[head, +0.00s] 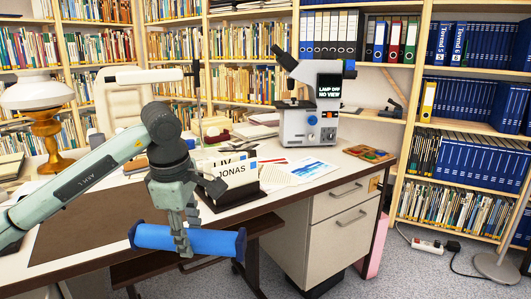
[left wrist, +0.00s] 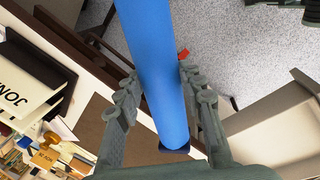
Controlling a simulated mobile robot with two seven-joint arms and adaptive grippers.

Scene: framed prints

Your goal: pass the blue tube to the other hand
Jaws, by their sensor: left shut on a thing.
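The blue tube (head: 190,239) has darker blue end caps and lies roughly level in the head view, in front of the desk's front edge. My left gripper (head: 183,243) points down and is shut around the tube near its middle. In the left wrist view the tube (left wrist: 152,70) runs between the two fingers of my left gripper (left wrist: 158,92), with one capped end near the palm and the other end out of frame. My right gripper does not show clearly in either view.
The desk (head: 120,222) has a brown mat, a JONAS name sign (head: 232,196), a brass lamp (head: 47,135) and a microscope (head: 308,110). A drawer unit (head: 330,225) stands under its right side. Bookshelves line the back. Grey floor (head: 390,275) is free at the front right.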

